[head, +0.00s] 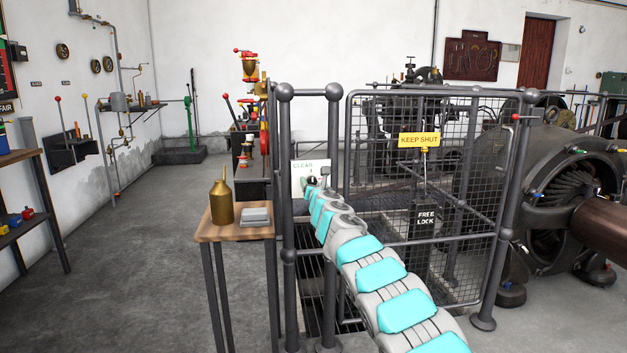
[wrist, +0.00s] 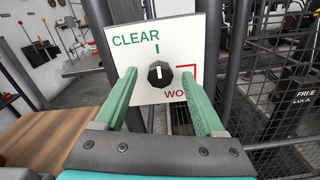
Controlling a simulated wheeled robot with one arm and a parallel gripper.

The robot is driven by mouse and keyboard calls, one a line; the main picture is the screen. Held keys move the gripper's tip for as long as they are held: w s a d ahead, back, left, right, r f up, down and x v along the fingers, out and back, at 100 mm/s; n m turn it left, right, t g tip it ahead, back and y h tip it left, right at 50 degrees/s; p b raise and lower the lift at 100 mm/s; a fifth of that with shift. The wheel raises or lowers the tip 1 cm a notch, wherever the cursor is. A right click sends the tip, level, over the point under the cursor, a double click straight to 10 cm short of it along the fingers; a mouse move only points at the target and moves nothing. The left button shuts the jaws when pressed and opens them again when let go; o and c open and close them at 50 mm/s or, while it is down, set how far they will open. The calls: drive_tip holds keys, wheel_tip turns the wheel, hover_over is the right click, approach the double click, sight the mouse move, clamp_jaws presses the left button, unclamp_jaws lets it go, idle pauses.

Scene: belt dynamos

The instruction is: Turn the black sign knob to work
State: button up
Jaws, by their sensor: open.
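The black sign knob (wrist: 160,74) sits on a white square sign plate (wrist: 143,48). The plate reads CLEAR in green at the upper left and WO in red at the lower right, the rest of that word hidden by a finger. The knob's white line stands upright, toward the green mark above it. My gripper (wrist: 163,84) is open, its two green fingers on either side of the knob, apart from it in the picture. In the head view the sign plate (head: 299,174) shows at the end of my arm, with the knob (head: 311,181) beside my gripper.
A wooden stand (head: 208,231) with a brass bottle (head: 221,203) and a grey box (head: 255,216) is left of my arm. A mesh gate (head: 463,200) with a KEEP SHUT sign (head: 419,140) stands to the right. The floor at left is clear.

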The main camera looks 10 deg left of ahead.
drive_tip(key=shift+w+a+f, duration=0.15)
drive_tip(key=shift+w, duration=0.2)
clamp_jaws()
idle(0.6)
